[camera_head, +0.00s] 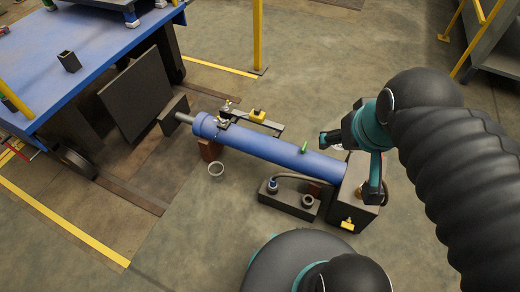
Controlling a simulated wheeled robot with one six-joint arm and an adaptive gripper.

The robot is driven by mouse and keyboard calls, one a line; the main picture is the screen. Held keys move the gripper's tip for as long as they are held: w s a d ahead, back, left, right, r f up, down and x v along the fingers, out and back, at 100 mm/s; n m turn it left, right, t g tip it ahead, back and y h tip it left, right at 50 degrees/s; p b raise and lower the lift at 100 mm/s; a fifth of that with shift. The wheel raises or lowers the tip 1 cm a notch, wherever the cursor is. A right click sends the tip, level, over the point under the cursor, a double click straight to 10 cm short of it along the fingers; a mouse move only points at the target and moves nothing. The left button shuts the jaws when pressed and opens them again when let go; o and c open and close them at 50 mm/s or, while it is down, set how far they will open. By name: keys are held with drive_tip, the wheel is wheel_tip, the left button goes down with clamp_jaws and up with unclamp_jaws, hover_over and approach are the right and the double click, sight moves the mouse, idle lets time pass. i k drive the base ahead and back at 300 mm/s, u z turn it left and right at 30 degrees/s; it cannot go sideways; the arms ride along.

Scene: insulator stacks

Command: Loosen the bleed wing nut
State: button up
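A blue cylinder (265,145) lies slantwise on the floor, its rod toward the left and its right end at a dark block (355,187). A small green part (304,148) stands on top of the cylinder; it may be the bleed wing nut, but it is too small to tell.
A low dark box (290,203) with a hose and knobs stands in front of the cylinder. A yellow part (257,115) is behind the cylinder. A blue wheeled cart (105,48) stands upper left. The floor at lower left is clear.

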sight(223, 122)
drive_tip(key=k, duration=0.95)
drive_tip(key=u, duration=0.95)
drive_tip(key=i, duration=1.15)
drive_tip(key=z, duration=0.55)
